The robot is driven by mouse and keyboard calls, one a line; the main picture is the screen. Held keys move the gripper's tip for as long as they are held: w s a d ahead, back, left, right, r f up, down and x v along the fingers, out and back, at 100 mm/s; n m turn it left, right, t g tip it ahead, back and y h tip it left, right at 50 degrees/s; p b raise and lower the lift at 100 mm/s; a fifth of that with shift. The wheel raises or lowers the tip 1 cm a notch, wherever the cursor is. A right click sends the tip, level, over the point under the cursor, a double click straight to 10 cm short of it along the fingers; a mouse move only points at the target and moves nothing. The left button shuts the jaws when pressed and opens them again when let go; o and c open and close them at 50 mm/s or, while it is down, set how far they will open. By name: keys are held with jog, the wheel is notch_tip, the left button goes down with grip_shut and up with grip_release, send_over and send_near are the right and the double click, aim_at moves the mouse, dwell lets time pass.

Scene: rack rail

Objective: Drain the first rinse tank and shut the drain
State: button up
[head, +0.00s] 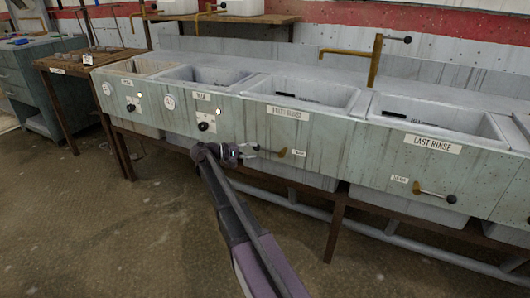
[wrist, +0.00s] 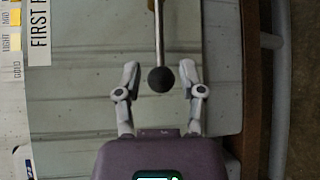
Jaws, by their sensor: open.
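The first rinse tank (head: 300,91) is a grey basin in the long sink unit, with a FIRST RINSE label (head: 288,113) on its front. I cannot tell the water level inside. Its drain lever (head: 283,153) has a brass pivot on the front panel, and its rod reaches left toward my gripper (head: 252,150). In the wrist view, the lever's rod comes down from the top edge and ends in a black ball knob (wrist: 160,79). My gripper (wrist: 159,66) is open, with one finger on each side of the knob and visible gaps between.
The last rinse tank (head: 436,120) is to the right, with its own drain lever (head: 432,191) below. A brass tap (head: 374,62) stands behind the tanks. Black knobs on white plates (head: 205,124) are on the left panels. A wooden table (head: 90,62) is at far left. The floor in front is clear.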

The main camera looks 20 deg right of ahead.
aim_at(265, 149)
jog(key=shift+s+d+f+b, duration=0.1)
jog(key=shift+s+d+f, duration=0.05)
jog(key=shift+d, duration=0.75)
jog(key=shift+s+d+f+b, duration=0.1)
jog(key=shift+d, duration=0.85)
jog(key=shift+s+d+f+b, duration=0.1)
jog(key=shift+s+d+f, duration=0.05)
jog(key=shift+d, duration=0.75)
grip_shut()
